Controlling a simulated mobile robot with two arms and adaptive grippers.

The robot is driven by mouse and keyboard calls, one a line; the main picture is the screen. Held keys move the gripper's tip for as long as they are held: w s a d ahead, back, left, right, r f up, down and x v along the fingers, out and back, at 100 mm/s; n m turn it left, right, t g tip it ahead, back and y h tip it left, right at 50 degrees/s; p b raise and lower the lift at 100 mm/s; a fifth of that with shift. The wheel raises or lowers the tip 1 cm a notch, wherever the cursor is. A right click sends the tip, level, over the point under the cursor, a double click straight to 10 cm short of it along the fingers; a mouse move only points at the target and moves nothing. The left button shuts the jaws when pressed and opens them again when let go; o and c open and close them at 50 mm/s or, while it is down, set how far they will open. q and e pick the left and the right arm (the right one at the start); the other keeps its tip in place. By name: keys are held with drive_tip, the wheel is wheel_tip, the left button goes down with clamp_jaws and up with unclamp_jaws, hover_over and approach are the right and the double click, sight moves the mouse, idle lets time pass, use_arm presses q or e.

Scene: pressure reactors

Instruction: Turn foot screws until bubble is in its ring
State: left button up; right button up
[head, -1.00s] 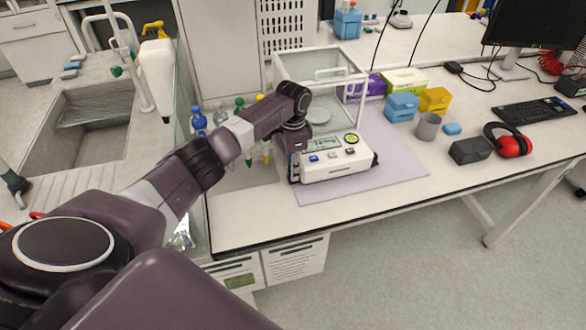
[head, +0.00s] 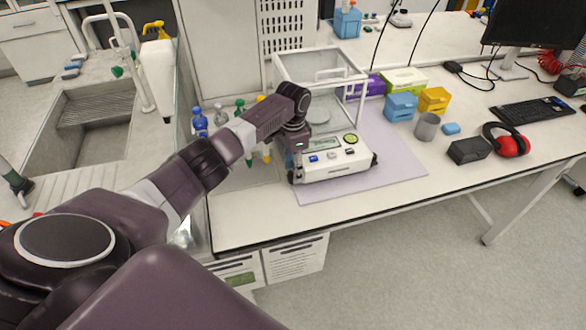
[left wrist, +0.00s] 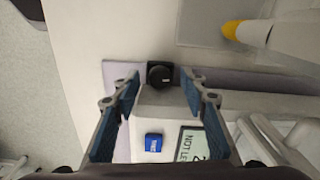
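The white balance (head: 335,169) stands on a lilac mat, with a glass draft shield (head: 322,68) at its back. A round green bubble level (head: 350,138) sits on its top; the bubble's place is too small to tell. In the left wrist view the balance's display (left wrist: 191,143) shows part of "NOT LE…", beside a blue button (left wrist: 153,142). A black foot screw (left wrist: 160,76) lies between the blue-padded fingers of my left gripper (left wrist: 160,90). They are open, with a gap on each side. In the head view this gripper is mostly hidden at the balance's left end. My right gripper is out of view.
Bottles (head: 200,122) stand close behind my left forearm. Blue (head: 401,107) and yellow (head: 434,100) boxes, a grey cup (head: 427,126) and red earmuffs (head: 507,140) stand to the right. The lilac mat (head: 395,165) is bare right of the balance.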

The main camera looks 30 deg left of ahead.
use_arm(q)
wheel_tip(320, 180, up, 12)
idle(0.4)
